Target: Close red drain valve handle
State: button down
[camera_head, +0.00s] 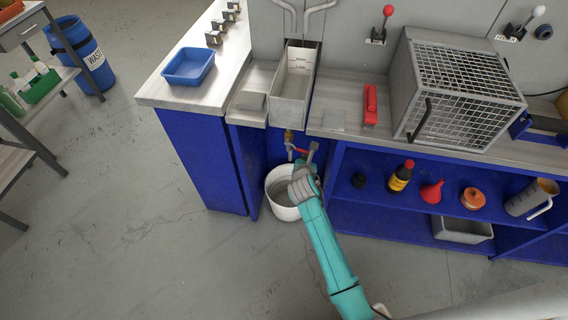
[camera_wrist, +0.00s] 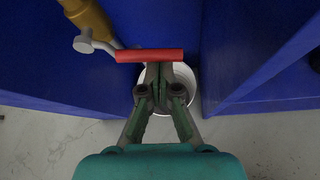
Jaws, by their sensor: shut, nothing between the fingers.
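The red drain valve handle (camera_wrist: 150,55) lies sideways across the wrist view, joined at its left to a grey lever on a brass-coloured pipe (camera_wrist: 88,17). In the head view the red handle (camera_head: 300,150) shows small, below the trough (camera_head: 292,85). My gripper (camera_wrist: 159,68) is shut and empty, with its fingertips right at the handle's lower edge in the wrist view. I cannot tell whether they touch it. In the head view my gripper (camera_head: 311,150) is at the handle's right end and partly hides it.
A white bucket (camera_head: 283,212) stands on the floor under the valve. Blue cabinet walls (camera_wrist: 262,50) flank the space on both sides. A shelf at the right holds a bottle (camera_head: 400,178), a red funnel (camera_head: 432,192) and a jug (camera_head: 530,198).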

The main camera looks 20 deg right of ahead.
jog(key=shift+s+d+r+n+h, duration=0.1)
jog(key=shift+r+n+h, duration=0.2)
jog(key=shift+r, duration=0.45)
dwell(0.3)
jog(key=s+a+r, duration=0.1)
jog(key=s+a, duration=0.4)
jog(key=s, duration=0.2)
jog(key=shift+s+a, duration=0.25)
jog(key=shift+s, duration=0.05)
dwell(0.4)
